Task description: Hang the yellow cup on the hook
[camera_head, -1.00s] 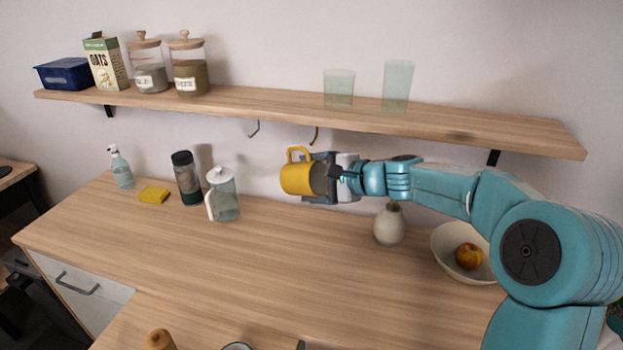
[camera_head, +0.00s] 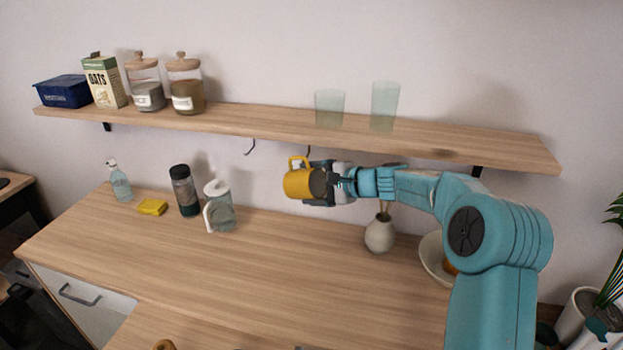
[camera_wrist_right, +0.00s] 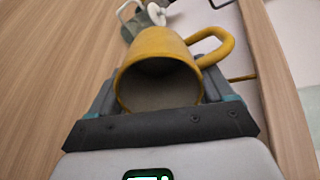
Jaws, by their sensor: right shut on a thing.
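My right gripper (camera_head: 326,184) is shut on the yellow cup (camera_head: 298,183) and holds it in the air below the shelf. The cup lies on its side with its mouth toward the gripper and its handle up. In the right wrist view the cup (camera_wrist_right: 160,55) sits between the fingers of my right gripper (camera_wrist_right: 160,100), handle to the upper right. Two hooks hang under the shelf: a dark left hook (camera_head: 250,147) and a right hook (camera_head: 308,151) just above the cup's handle. I cannot tell whether handle and hook touch. My left gripper is not in view.
The wooden shelf (camera_head: 250,118) carries a box, a carton, jars and two glasses. On the counter (camera_head: 250,270) stand a soap bottle (camera_head: 120,183), a yellow sponge (camera_head: 152,207), a dark bottle (camera_head: 185,192), a glass pitcher (camera_head: 219,208) and a vase (camera_head: 380,233). The counter's middle is clear.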

